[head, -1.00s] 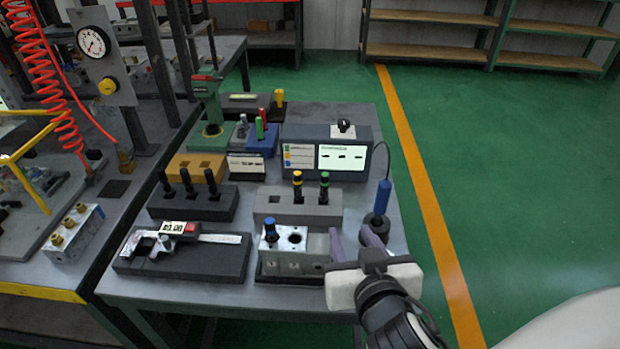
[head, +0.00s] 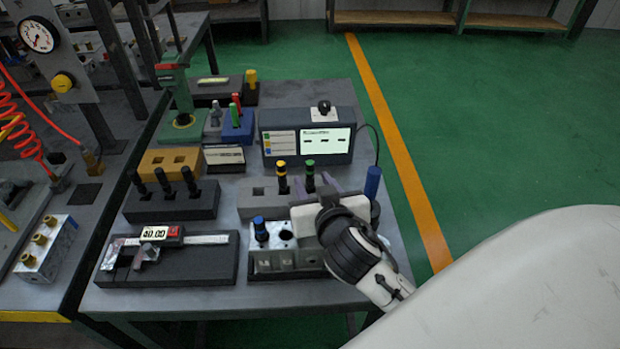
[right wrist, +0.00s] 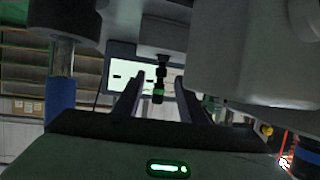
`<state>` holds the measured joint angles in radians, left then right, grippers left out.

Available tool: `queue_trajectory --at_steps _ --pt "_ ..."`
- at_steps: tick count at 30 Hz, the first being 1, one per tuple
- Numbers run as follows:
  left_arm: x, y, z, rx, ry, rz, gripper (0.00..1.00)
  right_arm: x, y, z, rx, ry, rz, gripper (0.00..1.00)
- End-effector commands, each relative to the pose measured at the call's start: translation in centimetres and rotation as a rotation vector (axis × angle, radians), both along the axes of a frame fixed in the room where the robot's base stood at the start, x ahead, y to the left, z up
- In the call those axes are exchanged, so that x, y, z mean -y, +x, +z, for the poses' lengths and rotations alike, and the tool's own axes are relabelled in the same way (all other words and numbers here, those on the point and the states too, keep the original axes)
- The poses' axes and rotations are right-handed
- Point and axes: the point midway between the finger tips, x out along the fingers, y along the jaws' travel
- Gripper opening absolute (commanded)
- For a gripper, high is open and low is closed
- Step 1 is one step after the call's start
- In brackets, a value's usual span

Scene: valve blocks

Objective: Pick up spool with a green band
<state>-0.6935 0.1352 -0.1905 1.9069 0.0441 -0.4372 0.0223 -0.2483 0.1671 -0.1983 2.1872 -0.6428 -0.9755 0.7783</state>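The spool with a green band (head: 310,175) is black and stands upright in the grey block (head: 258,200), beside a spool with a yellow band (head: 282,177). My right gripper (head: 313,185) is at the green-banded spool, reaching in from the front right. In the right wrist view the green-banded spool (right wrist: 158,92) shows between the two fingertips (right wrist: 160,84), with gaps on both sides. The gripper is open and holds nothing. The spool's lower end is partly hidden by the gripper in the head view. My left gripper is not in view.
A metal block (head: 272,262) with a blue-topped spool (head: 261,229) stands just in front. A blue-handled tool (head: 372,182) stands close to the right. A display box (head: 280,142) is behind.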

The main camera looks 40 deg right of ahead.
Motion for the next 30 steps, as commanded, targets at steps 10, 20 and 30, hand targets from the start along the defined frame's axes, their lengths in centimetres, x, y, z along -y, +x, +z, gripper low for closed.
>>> queue_trajectory --at_steps 10,20,30 --pt "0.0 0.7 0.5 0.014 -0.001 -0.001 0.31 0.5 1.4 -0.7 0.0 0.001 0.001 0.37" --pt "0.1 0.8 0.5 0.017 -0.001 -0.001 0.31 0.5 1.3 -0.7 0.0 0.002 0.001 0.0" --pt "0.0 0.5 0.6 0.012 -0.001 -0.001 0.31 0.5 1.4 0.3 0.005 0.003 -0.001 0.0"
